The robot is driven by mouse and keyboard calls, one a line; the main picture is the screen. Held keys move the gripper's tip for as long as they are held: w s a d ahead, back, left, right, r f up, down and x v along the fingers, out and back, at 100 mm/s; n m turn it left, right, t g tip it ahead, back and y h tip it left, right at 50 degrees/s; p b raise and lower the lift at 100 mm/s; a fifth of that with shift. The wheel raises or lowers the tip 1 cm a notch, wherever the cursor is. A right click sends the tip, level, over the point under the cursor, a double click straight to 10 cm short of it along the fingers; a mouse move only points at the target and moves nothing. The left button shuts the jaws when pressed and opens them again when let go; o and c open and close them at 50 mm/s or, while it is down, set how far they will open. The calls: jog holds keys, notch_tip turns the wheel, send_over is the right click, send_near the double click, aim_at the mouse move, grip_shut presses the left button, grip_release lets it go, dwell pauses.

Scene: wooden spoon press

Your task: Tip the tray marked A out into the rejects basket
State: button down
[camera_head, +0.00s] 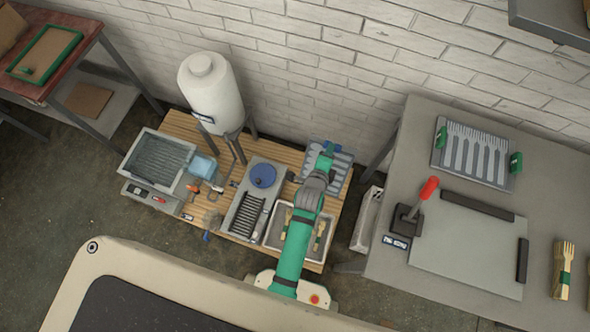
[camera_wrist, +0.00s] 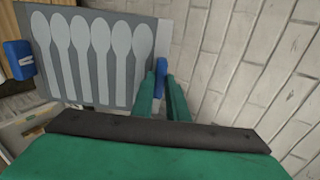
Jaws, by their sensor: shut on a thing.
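The tray marked A (camera_wrist: 92,98) is a grey plate with a row of several pale spoon shapes. Its left blue handle (camera_wrist: 19,60) bears the letter A. My gripper (camera_wrist: 164,88) is shut on the other blue handle (camera_wrist: 160,72), at the tray's right end in the wrist view. In the head view the tray (camera_head: 342,167) shows at the bench's back right, partly hidden by my gripper (camera_head: 326,160) and arm. I cannot tell whether the shapes are loose spoons or hollows. No basket labelled rejects can be read.
A grey tub (camera_head: 272,237) with wooden pieces sits below my arm on the slatted bench (camera_head: 180,122). A sink (camera_head: 160,155), white tank (camera_head: 211,92) and blue-lidded unit (camera_head: 262,176) stand left. The right table (camera_head: 385,268) holds a green-handled tray (camera_head: 470,160) and red-handled lever (camera_head: 428,188).

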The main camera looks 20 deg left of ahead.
jog(key=s+a+f+n+g+y, duration=0.2)
jog(key=s+a+f+n+g, duration=0.15)
jog(key=s+f, duration=0.5)
jog(key=s+a+f+n+g+y, duration=0.3)
jog(key=s+a+f+n, duration=0.1)
jog(key=s+f, duration=0.4)
jog(key=shift+w+a+f+g+h, duration=0.5)
jog(key=shift+w+g+h, duration=0.2)
jog(key=shift+g, duration=0.2)
jog(key=shift+w+a+f+g+h, duration=0.45)
jog(key=shift+w+f+g+h, duration=0.2)
jog(key=shift+g, duration=0.3)
jog(key=shift+w+a+f+g+h, duration=0.5)
jog(key=shift+w+g+h, duration=0.2)
jog(key=shift+g, duration=0.2)
